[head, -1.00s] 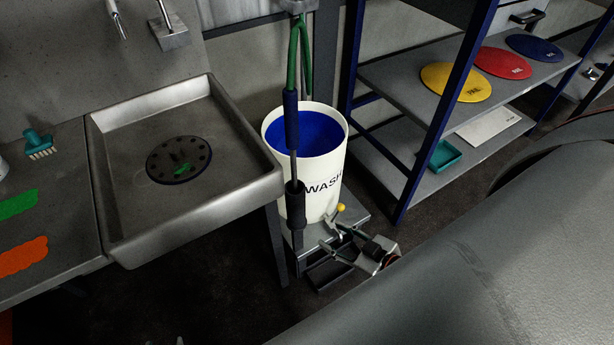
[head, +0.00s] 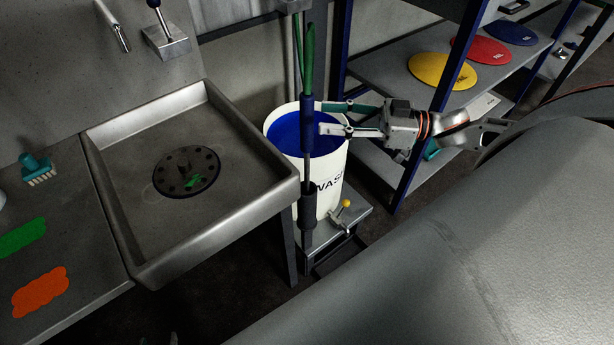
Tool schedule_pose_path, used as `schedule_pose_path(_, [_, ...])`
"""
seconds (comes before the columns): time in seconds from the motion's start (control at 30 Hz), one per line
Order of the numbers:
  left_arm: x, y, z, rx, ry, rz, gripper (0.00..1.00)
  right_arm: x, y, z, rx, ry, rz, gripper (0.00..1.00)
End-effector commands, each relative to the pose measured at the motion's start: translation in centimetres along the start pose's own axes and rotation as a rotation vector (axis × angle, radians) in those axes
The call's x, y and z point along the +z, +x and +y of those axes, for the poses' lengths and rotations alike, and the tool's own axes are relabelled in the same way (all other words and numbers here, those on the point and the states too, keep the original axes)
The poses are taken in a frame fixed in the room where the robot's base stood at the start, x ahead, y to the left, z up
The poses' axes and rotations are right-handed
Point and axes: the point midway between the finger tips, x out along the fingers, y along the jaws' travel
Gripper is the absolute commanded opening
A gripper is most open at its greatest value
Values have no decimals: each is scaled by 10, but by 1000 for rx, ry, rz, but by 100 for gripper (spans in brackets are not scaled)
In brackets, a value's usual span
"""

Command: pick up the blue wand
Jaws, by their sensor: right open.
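The blue wand (head: 307,140) stands upright in front of the white wash bucket (head: 333,172), with a dark blue upper grip and a dark lower grip on a thin rod. A green hose runs up from its top. My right gripper (head: 321,118) is open, with its fingers pointing left just right of the wand's upper grip, over the bucket's opening. I cannot tell whether the fingertips touch the wand. Only small tips of my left gripper (head: 160,340) show at the bottom edge; its opening is unclear.
A metal sink (head: 125,215) with a round drain is left of the wand. A blue-framed shelf (head: 390,75) with yellow, red and blue discs is at right. A green brush (head: 37,168) lies at far left.

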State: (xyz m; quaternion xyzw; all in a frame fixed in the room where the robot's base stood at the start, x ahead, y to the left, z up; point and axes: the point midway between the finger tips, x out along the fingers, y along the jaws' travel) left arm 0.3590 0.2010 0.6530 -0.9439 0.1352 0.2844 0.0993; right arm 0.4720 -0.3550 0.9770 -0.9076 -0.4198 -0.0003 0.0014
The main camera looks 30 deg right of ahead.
Motion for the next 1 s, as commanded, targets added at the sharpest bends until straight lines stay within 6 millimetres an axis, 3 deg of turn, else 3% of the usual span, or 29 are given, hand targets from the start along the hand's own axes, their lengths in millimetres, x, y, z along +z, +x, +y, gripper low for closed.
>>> schedule_pose_path(0.27, [7, 3, 1, 1, 0, -5, 40, 1, 12, 2, 1, -3, 0, 41])
schedule_pose_path(0.7, [24, 10, 4, 3, -2, -15, 40, 2, 52, 6, 1, -2, 0, 41])
schedule_pose_path(1.0, [24, 10, 3, 3, -1, -15, 40, 2, 59, 6, 2, -1, -1, 41])
